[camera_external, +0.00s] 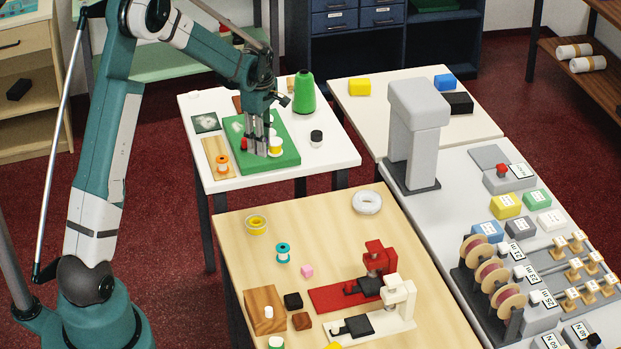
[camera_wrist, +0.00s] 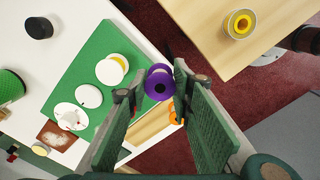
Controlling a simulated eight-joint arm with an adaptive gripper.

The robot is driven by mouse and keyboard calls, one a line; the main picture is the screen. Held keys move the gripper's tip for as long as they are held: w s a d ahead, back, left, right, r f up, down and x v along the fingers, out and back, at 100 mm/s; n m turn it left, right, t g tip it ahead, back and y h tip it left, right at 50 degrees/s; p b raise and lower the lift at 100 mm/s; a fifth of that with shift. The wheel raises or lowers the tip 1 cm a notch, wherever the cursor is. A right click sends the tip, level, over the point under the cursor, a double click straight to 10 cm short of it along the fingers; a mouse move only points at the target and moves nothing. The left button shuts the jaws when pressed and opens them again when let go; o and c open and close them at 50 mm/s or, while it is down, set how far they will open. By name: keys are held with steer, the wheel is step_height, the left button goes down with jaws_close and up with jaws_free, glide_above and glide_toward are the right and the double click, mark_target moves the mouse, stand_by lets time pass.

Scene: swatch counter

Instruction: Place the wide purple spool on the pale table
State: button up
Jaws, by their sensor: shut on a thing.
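The wide purple spool (camera_wrist: 159,82) shows in the wrist view between the fingertips of my gripper (camera_wrist: 152,84), which is shut on it. In the outside view my gripper (camera_external: 257,152) points down over the green board (camera_external: 285,160) on the white table (camera_external: 240,184). The fingers hide the spool there, and I cannot tell whether it touches the board. A table with a pale wood top (camera_external: 235,235) stands in front of the white one; its corner shows in the wrist view (camera_wrist: 205,50).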

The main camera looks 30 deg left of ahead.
steer(key=s+d+f, duration=0.2)
steer(key=s+d, duration=0.1)
steer(key=d, duration=0.9)
steer(key=b, duration=0.1)
glide_above(322, 231)
steer(key=f, duration=0.1)
steer(key=shift+w+f, duration=0.1)
steer(key=shift+f, duration=0.1)
steer(key=shift+f, duration=0.1)
steer(key=shift+f+b, duration=0.35)
steer(key=shift+f, duration=2.65)
steer(key=shift+f, duration=1.9)
steer(key=shift+f, duration=0.1)
